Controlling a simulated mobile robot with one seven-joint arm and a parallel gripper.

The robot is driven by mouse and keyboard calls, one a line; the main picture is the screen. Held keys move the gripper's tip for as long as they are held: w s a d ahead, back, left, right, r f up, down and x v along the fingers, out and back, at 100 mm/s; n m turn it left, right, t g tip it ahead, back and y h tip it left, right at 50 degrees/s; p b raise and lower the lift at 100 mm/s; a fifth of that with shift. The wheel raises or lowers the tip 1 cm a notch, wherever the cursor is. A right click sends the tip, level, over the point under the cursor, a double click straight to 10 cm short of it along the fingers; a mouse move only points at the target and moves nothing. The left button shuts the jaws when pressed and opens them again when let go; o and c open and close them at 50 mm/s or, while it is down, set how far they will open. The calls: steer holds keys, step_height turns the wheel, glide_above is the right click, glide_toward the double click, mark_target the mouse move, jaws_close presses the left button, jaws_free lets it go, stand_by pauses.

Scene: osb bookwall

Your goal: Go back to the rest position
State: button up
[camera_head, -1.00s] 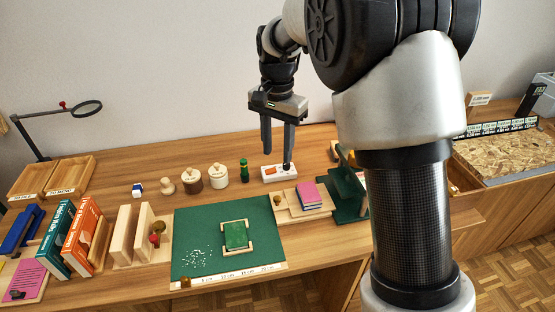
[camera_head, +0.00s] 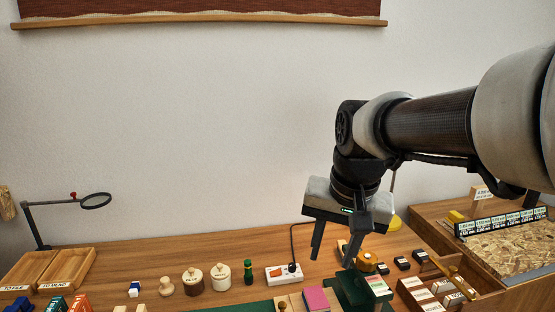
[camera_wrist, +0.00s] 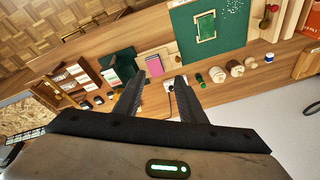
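My gripper (camera_head: 333,252) hangs above the right part of the wooden desk in the head view, fingers pointing down. Its two fingers are spread apart with nothing between them. In the wrist view my gripper (camera_wrist: 157,92) also shows two separated, empty fingers, with the desk and floor beyond. The fingers appear to be clear of the desk. A power strip (camera_head: 283,273) with an orange switch and black plug lies left of my gripper. A green stand (camera_head: 349,290) is below it, beside a pink book (camera_head: 315,298).
Jars (camera_head: 193,281) and a green bottle (camera_head: 248,271) stand on the desk. A magnifier (camera_head: 95,201) and wooden trays (camera_head: 66,270) are at left. A compartment box (camera_head: 430,292) and an OSB board (camera_head: 515,246) are at right. The wall above is free below a hanging (camera_head: 200,10).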

steer(key=s+d+f+n+t, duration=0.1)
steer(key=s+d+n+t, duration=0.25)
steer(key=s, duration=0.85)
step_height(320, 180, up, 15)
steer(key=p, duration=1.5)
steer(key=shift+d+g+h, duration=0.3)
steer(key=shift+g, duration=0.15)
